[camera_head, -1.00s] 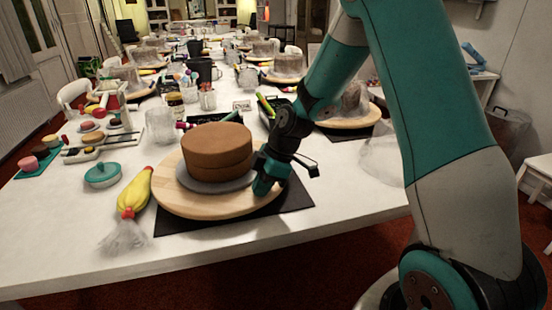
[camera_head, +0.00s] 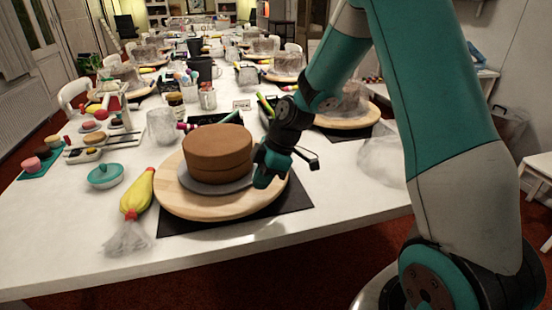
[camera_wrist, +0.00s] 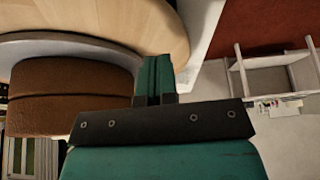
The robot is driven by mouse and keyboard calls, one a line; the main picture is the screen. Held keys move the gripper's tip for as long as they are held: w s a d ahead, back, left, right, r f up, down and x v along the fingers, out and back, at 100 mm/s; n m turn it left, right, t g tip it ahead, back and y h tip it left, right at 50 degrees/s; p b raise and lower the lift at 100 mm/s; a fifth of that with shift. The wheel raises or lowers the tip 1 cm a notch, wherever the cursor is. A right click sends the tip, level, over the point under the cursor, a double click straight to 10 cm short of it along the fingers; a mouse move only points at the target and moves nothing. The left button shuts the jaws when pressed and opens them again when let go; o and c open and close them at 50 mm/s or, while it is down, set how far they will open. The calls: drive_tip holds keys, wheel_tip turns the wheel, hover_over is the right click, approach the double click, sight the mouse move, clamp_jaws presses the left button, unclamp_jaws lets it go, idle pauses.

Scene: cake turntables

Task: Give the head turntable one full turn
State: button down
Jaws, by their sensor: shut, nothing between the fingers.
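The head turntable (camera_head: 215,207) is a round pale wooden disc on a black mat at the near end of the long white table. A brown two-layer cake (camera_head: 217,152) stands on a grey board (camera_head: 207,188) on the disc. My gripper (camera_head: 262,183) is shut and empty, pointing down beside the right side of the cake, over the disc's right part. In the wrist view my gripper (camera_wrist: 157,75) shows as teal fingers closed together, with the wooden disc (camera_wrist: 130,20) beyond and the cake (camera_wrist: 65,90) at the left. I cannot tell whether the fingertips touch the disc.
A clear cup (camera_head: 161,126) and black tray (camera_head: 215,121) are behind. The near right table area is mostly clear.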

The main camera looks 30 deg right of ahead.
sight(235, 208)
drive_tip(key=a, duration=0.1)
drive_tip(key=s+a, duration=0.1)
drive_tip(key=a, duration=0.2)
drive_tip(key=shift+s, duration=0.25)
drive_tip(key=a, duration=0.1)
drive_tip(key=w+a, duration=0.1)
drive_tip(key=a, duration=0.1)
drive_tip(key=w+a, duration=0.1)
drive_tip(key=shift+a, duration=0.4)
drive_tip(key=shift+f, duration=0.1)
drive_tip(key=shift+f+b, duration=1.05)
drive_tip(key=shift+f, duration=0.3)
drive_tip(key=shift+s+d, duration=0.15)
drive_tip(key=shift+d, duration=0.6)
drive_tip(key=shift+s+d, duration=0.15)
drive_tip(key=shift+d, duration=0.6)
